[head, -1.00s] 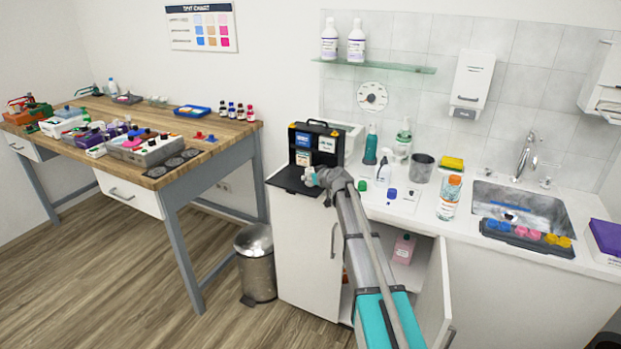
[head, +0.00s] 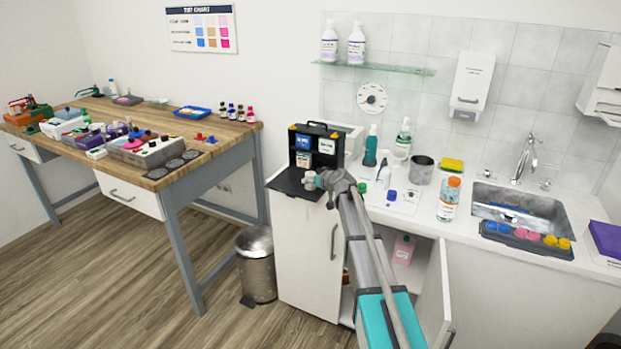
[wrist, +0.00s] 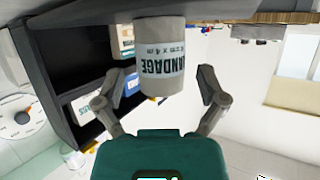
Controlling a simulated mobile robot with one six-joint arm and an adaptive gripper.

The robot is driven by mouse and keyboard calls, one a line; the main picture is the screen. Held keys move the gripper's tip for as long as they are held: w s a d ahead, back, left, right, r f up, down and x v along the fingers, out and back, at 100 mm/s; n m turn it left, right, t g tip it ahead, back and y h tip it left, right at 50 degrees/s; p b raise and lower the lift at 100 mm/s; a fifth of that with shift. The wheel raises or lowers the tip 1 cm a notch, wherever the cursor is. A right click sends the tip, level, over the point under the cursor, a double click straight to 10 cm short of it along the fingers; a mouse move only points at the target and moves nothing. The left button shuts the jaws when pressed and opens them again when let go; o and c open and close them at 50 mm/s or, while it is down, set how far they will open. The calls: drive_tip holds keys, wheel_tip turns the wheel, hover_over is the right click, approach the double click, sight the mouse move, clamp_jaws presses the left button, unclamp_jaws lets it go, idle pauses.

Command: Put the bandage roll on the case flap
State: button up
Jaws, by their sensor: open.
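The bandage roll (wrist: 163,50) is a pale cylinder with a dark "BANDAGE" label, large in the upside-down wrist view. Its base meets the dark case flap (wrist: 95,12) at the top of that view, so it appears to stand upright on the flap. My gripper (wrist: 164,78) is open, one finger on each side of the roll, with visible gaps. In the head view the black case (head: 316,130) stands open on the left end of the counter, its flap (head: 290,184) laid out in front. My gripper (head: 312,180) is over the flap; the roll is hard to make out there.
The case holds blue and white packs (head: 303,142). Right of my arm are bottles (head: 403,140), a grey cup (head: 421,169) and an orange-capped bottle (head: 449,199). A cupboard door (head: 436,295) hangs open below. A metal bin (head: 256,262) stands on the floor.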

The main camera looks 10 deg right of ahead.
drive_tip(key=p+v, duration=0.3)
drive_tip(key=v, duration=0.7)
drive_tip(key=shift+s+r+p, duration=0.15)
drive_tip(key=shift+s+p, duration=0.05)
drive_tip(key=shift+p, duration=0.15)
